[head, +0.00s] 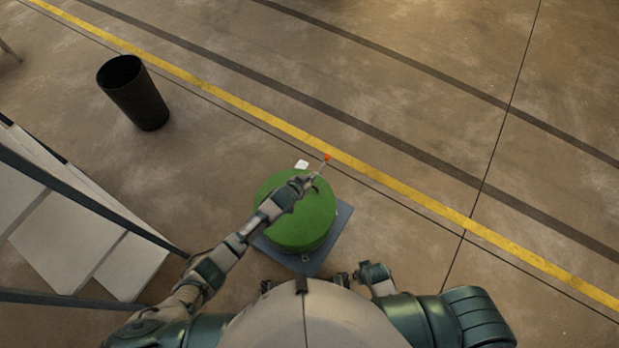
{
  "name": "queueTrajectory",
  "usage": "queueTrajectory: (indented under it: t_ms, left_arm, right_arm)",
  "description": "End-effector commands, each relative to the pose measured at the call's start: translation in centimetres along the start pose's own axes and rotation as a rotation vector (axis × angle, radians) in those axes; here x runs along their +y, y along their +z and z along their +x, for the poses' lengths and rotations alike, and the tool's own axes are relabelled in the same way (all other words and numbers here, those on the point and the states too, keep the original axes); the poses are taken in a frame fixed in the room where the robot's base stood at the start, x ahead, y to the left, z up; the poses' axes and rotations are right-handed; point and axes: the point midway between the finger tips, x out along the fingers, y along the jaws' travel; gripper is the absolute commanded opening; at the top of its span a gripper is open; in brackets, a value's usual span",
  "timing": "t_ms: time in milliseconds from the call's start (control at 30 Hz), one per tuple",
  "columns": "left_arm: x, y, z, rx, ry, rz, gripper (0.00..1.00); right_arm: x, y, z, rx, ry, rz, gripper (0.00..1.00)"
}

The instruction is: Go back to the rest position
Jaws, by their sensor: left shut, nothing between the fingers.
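My left arm reaches forward from the lower left. My left gripper (312,182) is over the far part of a green round drum (302,228). It is shut, with nothing seen held in it. The drum stands on a grey-blue square base (312,262) on the floor. A small orange piece (327,157) on a thin stem shows just beyond my fingertips; whether they touch it I cannot tell.
A small white plate (301,164) shows at the drum's far edge. A black bin (134,94) stands at upper left. Pale panels (85,235) with dark rails (85,195) lie on the left. The floor to the right, with a yellow line (420,213), is clear.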

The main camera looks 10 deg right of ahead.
Motion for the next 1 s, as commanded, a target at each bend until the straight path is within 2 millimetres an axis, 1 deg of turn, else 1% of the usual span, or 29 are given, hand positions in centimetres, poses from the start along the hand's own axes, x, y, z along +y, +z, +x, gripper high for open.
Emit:
queueTrajectory:
  t_ms: [100, 267, 367, 433, 467, 500, 567, 600, 667, 700, 800, 900, 1000]
  left_arm:
    - [0.0, -0.1, -0.7, 0.0, 0.0, 0.0, 0.0]
    - [0.1, 0.0, -0.9, -0.002, 0.001, -0.003, 0.0]
    - [1.2, 0.9, -1.8, -0.022, 0.007, -0.029, 0.0]
    - [2.4, 2.2, -3.5, -0.052, 0.012, -0.071, 0.0]
    - [2.9, 2.9, -4.5, -0.07, 0.011, -0.094, 0.0]
    - [3.3, 4.0, -6.3, -0.1, 0.005, -0.128, 0.0]
    - [3.4, 6.0, -9.6, -0.156, -0.015, -0.182, 0.0]
    - [3.1, 7.5, -12.1, -0.198, -0.036, -0.217, 0.0]
    - [2.3, 9.8, -15.9, -0.262, -0.07, -0.261, 0.0]
    - [1.8, 11.0, -18.1, -0.3, -0.093, -0.283, 0.0]
    - [0.8, 13.5, -22.6, -0.378, -0.139, -0.32, 0.0]
    - [0.1, 15.4, -26.2, -0.44, -0.174, -0.346, 0.0]
    - [-0.4, 16.8, -29.4, -0.492, -0.207, -0.365, 0.0]
  right_arm:
    - [0.0, 0.3, 0.6, -0.002, 0.0, -0.001, 0.4]
    - [0.0, 0.4, 0.8, -0.002, 0.0, -0.001, 0.4]
    - [0.0, 0.4, 0.8, -0.002, 0.0, -0.001, 0.4]
    - [0.0, 0.4, 0.8, -0.002, -0.001, -0.001, 0.4]
    - [0.0, 0.4, 0.8, -0.003, -0.001, -0.001, 0.4]
    - [0.0, 0.4, 0.9, -0.003, -0.001, -0.001, 0.4]
    - [0.0, 0.3, 0.9, -0.003, 0.0, -0.001, 0.4]
    - [0.0, 0.3, 0.9, -0.003, 0.0, -0.001, 0.4]
    - [0.0, 0.3, 0.8, -0.003, 0.0, -0.001, 0.4]
    - [0.0, 0.3, 0.8, -0.003, 0.0, -0.001, 0.4]
    - [0.0, 0.3, 0.8, -0.003, 0.0, -0.001, 0.4]
    - [0.0, 0.3, 0.8, -0.003, -0.001, -0.001, 0.4]
    - [0.0, 0.3, 0.8, -0.003, -0.001, -0.001, 0.4]
